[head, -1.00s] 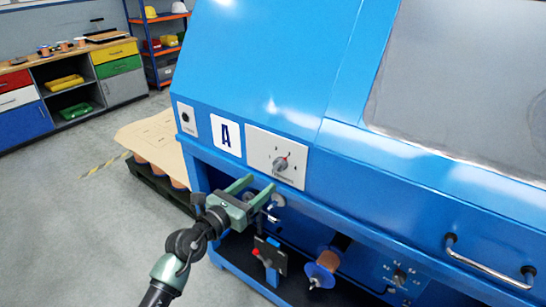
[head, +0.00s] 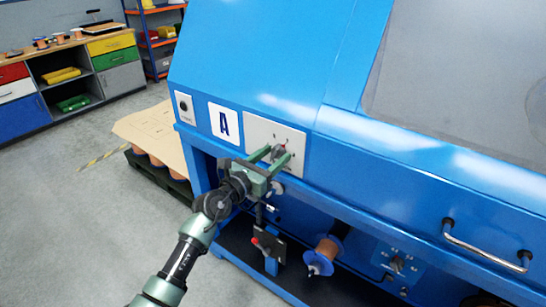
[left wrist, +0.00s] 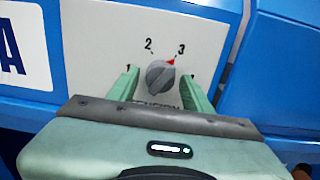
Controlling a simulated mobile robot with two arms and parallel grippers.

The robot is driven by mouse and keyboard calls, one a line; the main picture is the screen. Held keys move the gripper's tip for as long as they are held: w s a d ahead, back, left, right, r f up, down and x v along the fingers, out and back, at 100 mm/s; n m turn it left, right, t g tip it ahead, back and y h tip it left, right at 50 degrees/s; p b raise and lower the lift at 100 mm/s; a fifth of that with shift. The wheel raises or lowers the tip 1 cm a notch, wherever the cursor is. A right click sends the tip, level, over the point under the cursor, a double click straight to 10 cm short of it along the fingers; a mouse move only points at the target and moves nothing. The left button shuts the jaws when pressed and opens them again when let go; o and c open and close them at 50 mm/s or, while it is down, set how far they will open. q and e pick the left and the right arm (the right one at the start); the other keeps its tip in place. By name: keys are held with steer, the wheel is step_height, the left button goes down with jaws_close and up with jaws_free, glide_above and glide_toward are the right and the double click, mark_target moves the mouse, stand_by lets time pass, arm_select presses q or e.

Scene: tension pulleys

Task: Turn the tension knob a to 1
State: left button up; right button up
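The tension knob a (left wrist: 160,75) is a grey dial on a white plate (left wrist: 120,30) with numbers around it. Its red pointer mark points up and right, at the 3. In the head view the knob (head: 280,151) sits on the plate right of the letter A sign (head: 223,121), partly hidden by my gripper. My left gripper (head: 273,155) is open in front of the plate. In the left wrist view its green fingers (left wrist: 161,90) stand to either side of the knob, with a gap on both sides. My right gripper is not in view.
The blue machine (head: 260,60) fills the middle and right. A metal handle (head: 487,250) sticks out at the lower right. Below the panel are a copper spool (head: 326,250) and a second dial (head: 396,264). A pallet with a cardboard-topped load (head: 150,135) stands at the left.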

arm_select(q)
jaws_close()
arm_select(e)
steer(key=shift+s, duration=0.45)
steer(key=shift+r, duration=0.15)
